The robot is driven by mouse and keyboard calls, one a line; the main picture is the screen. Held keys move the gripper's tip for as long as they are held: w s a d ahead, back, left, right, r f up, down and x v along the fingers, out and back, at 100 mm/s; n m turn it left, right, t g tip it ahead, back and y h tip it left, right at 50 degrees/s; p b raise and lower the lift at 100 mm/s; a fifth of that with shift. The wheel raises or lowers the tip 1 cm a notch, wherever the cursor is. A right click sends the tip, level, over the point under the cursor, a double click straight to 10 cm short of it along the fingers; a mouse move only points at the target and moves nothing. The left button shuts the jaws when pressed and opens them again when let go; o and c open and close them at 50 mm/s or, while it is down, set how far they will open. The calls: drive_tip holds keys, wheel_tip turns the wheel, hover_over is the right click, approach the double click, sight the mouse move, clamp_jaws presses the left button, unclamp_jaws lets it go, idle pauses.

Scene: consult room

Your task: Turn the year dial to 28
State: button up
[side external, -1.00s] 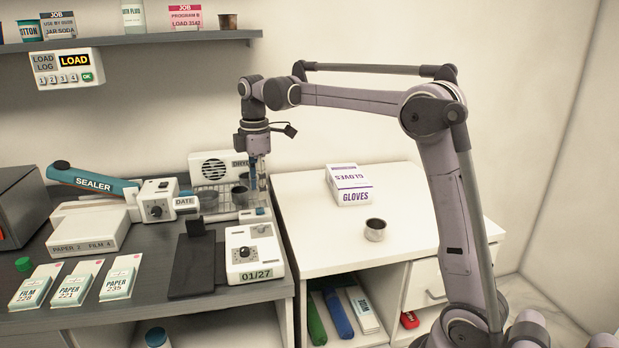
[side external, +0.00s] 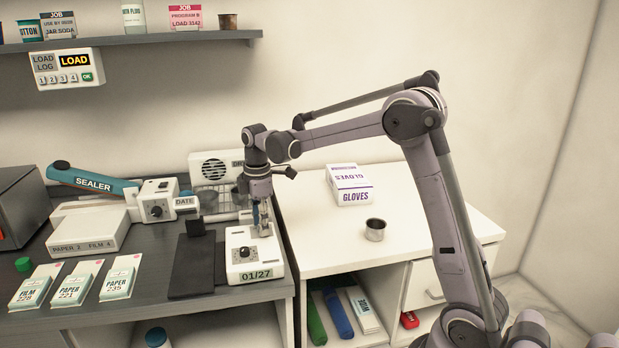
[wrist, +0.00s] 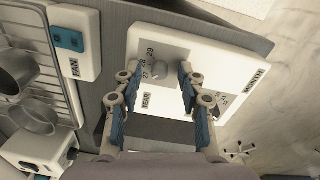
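The white date box (side external: 238,238) stands on the dark counter, and its front window (side external: 256,275) reads 01/27. A dark knob (side external: 245,252) shows on its top in the side view. In the wrist view, the year dial (wrist: 159,71) is a grey knob beside the marks 27, 28 and 29 and the YEAR label. The month dial, by the MONTH label (wrist: 255,80), is partly hidden by the right finger. My gripper (side external: 264,230) is low over the box's back right part. In the wrist view, my gripper (wrist: 157,73) is open, its fingertips either side of the year dial; contact is unclear.
A black stand (side external: 192,268) is left of the box. A wire rack and a FAN switch (wrist: 72,40) lie on the left in the wrist view. The white table on the right holds a gloves box (side external: 350,186) and a metal cup (side external: 375,230), with bare surface around them.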

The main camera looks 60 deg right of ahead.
clamp_jaws()
drive_tip(key=shift+m, duration=0.4)
drive_tip(key=m, duration=0.3)
drive_tip(key=shift+m, duration=2.5)
drive_tip(key=shift+f, duration=0.1)
